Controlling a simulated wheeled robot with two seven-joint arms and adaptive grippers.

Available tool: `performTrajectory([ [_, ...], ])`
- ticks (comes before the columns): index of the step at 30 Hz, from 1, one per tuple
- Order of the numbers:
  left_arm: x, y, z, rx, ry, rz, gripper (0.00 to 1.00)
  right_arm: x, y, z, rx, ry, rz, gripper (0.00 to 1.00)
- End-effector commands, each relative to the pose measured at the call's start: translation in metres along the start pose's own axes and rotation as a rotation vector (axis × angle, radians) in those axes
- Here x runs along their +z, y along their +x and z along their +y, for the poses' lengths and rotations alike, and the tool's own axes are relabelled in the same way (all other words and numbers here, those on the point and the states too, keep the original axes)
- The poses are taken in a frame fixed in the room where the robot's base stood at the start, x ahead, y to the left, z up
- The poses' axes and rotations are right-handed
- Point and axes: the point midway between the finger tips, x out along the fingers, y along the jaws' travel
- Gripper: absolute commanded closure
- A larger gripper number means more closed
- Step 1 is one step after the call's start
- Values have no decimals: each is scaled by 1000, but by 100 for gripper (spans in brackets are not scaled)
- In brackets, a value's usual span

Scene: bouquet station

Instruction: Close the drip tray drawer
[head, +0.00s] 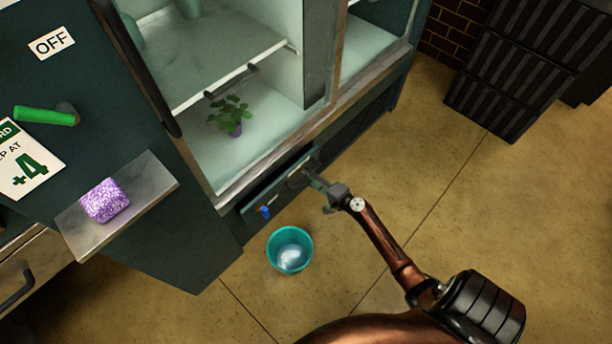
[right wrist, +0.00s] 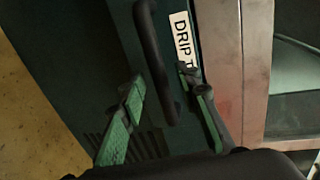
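The drip tray drawer (head: 262,197) is a dark green front low on the glass-doored cabinet. I cannot tell how far it stands out. In the right wrist view its label, partly cut off by a finger, reads "DRIP T" (right wrist: 181,36), beside a dark bar handle (right wrist: 153,50). My right gripper (head: 318,183) is at the right part of the drawer front. In the right wrist view the gripper (right wrist: 160,80) is open, with one finger on each side of the handle's lower end. I cannot tell whether they touch it. My left gripper is not in view.
A teal bucket (head: 290,263) stands on the floor below a small blue part (head: 265,211) at the drawer. A potted plant (head: 231,120) is inside the cabinet. A purple block (head: 105,201) rests on a metal shelf (head: 152,182) at left. Dark slatted crates (head: 520,70) stand at upper right. The right floor is clear.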

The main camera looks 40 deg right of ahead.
Motion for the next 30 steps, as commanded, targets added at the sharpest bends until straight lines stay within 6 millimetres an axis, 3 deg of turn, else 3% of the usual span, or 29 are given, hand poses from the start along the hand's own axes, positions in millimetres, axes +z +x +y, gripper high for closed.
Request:
performTrajectory([
  [5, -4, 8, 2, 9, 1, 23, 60, 0, 15, 1, 1, -2, 0, 70],
  [14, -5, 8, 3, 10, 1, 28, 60, 0, 17, 0, 0, -2, -1, 70],
  [27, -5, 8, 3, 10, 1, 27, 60, 0, 16, 0, 1, -2, -1, 100],
  [30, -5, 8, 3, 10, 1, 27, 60, 0, 16, 0, 1, -2, -1, 100],
])
